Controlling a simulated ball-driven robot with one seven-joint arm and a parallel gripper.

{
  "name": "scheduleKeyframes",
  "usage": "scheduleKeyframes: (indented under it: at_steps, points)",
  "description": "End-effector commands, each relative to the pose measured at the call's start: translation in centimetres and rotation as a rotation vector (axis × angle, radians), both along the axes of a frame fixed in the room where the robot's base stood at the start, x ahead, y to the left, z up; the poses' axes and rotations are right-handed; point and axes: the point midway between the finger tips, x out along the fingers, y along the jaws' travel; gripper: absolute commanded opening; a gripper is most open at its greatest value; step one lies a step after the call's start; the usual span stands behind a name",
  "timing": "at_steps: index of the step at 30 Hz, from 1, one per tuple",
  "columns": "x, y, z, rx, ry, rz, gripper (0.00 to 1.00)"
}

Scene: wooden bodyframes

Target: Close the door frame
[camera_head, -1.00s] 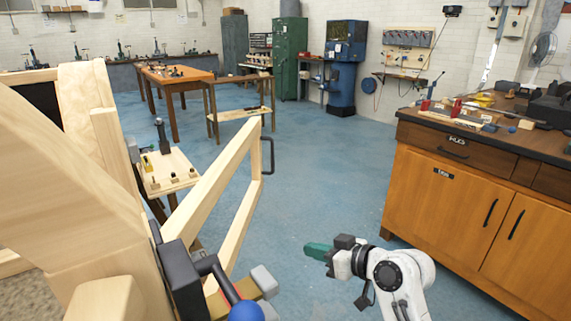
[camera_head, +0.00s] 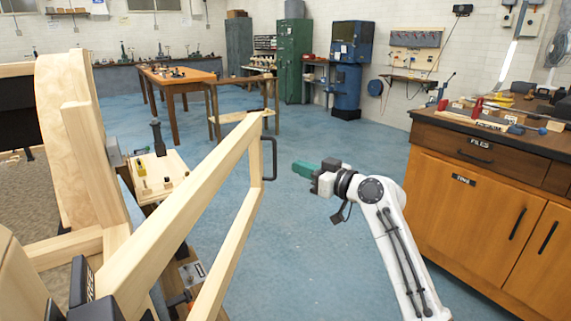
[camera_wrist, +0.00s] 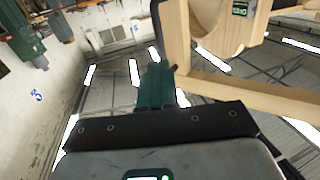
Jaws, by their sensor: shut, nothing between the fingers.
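The door frame (camera_head: 190,220) is a pale wooden open frame that stands swung out from the wooden bodyframe (camera_head: 62,150) at the left. A dark handle (camera_head: 272,158) is fixed at its far upper end. My gripper (camera_head: 298,168) has green fingers, is shut and empty, and is just right of the handle, with a small gap in the picture. In the wrist view my gripper (camera_wrist: 156,72) points up and wooden frame parts (camera_wrist: 250,95) lie to its right. A dark curved piece, perhaps the handle (camera_wrist: 160,25), is close to the fingertips.
An orange-brown cabinet (camera_head: 470,200) with a cluttered top stands at the right. A small tool stand (camera_head: 160,178) is behind the door frame. Wooden tables (camera_head: 180,80) are farther back. The blue floor (camera_head: 340,135) between is clear.

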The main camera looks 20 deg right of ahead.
Motion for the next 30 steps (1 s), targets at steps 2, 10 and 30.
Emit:
scheduleKeyframes:
  at_steps: [2, 10, 30]
  points:
    - [1.4, 1.0, 0.0, -0.002, 0.000, 0.003, 0.00]
    - [4.3, 2.7, -0.1, 0.000, 0.001, 0.000, 0.00]
    - [4.9, 3.2, -0.2, -0.001, -0.001, 0.006, 0.00]
